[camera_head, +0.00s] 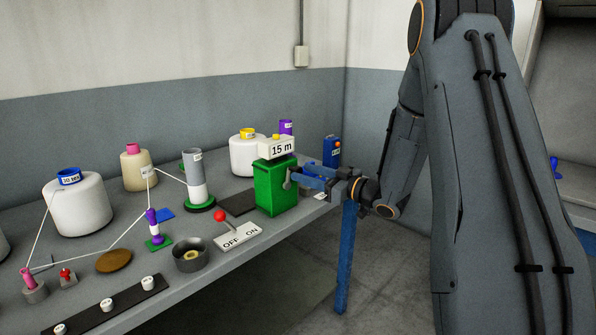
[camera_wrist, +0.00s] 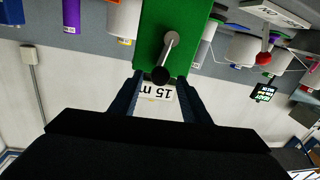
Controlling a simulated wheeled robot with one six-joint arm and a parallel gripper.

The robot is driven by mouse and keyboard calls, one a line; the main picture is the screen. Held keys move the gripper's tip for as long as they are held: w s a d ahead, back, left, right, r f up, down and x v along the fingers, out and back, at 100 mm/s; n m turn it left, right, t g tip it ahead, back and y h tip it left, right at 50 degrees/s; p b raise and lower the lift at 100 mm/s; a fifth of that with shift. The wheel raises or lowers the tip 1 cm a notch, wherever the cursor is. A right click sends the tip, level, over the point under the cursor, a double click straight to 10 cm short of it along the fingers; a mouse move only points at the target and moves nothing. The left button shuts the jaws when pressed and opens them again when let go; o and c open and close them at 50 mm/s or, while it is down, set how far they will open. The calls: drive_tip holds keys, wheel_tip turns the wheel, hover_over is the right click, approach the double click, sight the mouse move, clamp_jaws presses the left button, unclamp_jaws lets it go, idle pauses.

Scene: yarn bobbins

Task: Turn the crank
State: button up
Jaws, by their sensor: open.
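The green box (camera_head: 272,190) stands near the right end of the table, with a "15 m" sign (camera_head: 282,148) on top. Its crank (camera_wrist: 169,45) shows in the wrist view as a grey metal arm with a dark round knob (camera_wrist: 160,75). In the head view my gripper (camera_head: 300,177) is at the box's right side and partly hides the crank. In the wrist view the gripper (camera_wrist: 159,82) is open, with one finger on each side of the knob. I cannot tell whether either finger touches it.
A red-knobbed OFF/ON lever (camera_head: 222,218) stands in front of the box. A grey cylinder (camera_head: 195,175) stands to its left. Several bobbins and a strung thread occupy the table's left part.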

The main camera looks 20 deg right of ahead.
sight(300, 171)
drive_tip(key=shift+x, duration=1.85)
clamp_jaws()
